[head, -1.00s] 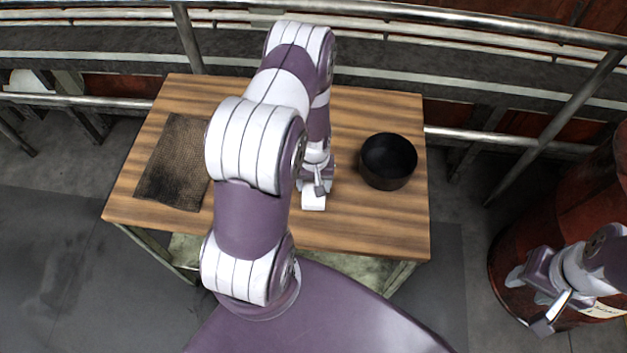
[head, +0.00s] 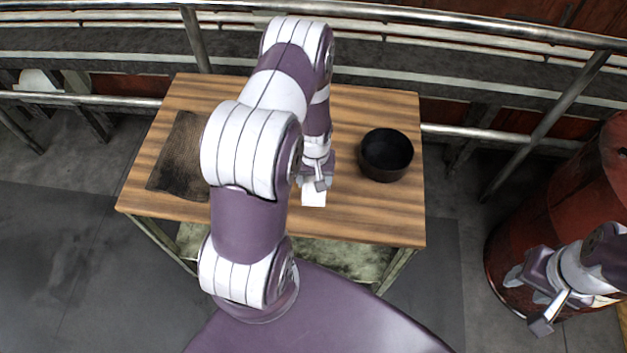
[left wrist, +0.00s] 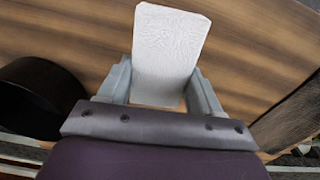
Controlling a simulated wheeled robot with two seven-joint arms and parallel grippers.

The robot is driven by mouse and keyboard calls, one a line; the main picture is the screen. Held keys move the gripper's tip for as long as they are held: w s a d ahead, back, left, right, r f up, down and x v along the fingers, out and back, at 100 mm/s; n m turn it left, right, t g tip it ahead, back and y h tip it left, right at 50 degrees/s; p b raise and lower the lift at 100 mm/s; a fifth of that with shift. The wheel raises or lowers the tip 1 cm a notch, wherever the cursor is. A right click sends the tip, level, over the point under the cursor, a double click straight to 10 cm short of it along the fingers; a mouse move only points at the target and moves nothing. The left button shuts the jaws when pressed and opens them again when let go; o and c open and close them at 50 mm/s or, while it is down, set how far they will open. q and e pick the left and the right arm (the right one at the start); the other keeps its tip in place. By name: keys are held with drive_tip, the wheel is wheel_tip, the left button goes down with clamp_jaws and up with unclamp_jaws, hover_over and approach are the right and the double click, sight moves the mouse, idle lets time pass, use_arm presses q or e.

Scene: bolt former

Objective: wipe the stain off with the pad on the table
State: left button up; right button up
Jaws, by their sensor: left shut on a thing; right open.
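The white pad (head: 313,195) is in my left gripper (head: 315,180), low at the table's front middle. In the left wrist view, the pad (left wrist: 170,45) is a pale rectangular block between the two grey fingers, which are shut on it. I cannot tell whether it touches the wood. The wooden table (head: 260,222) has dark grain stripes. I make out no clear stain; my left arm covers part of the tabletop. My right gripper (head: 528,302) is open and empty, off the table at the right, in front of the red barrel.
A round black bowl (head: 386,155) stands right of the pad. A dark mesh mat (head: 178,165) lies at the table's left, partly behind my arm. Metal railings (head: 440,12) run behind the table. A red barrel (head: 570,180) stands at the right.

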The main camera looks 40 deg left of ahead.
sight(314, 180)
use_arm(q)
wheel_tip(314, 180, up, 2)
drive_tip(key=shift+r+p, duration=0.1)
drive_tip(key=shift+p, duration=0.45)
drive_tip(key=shift+r+p, duration=0.4)
drive_tip(key=shift+r, duration=0.1)
drive_tip(key=shift+f, duration=0.1)
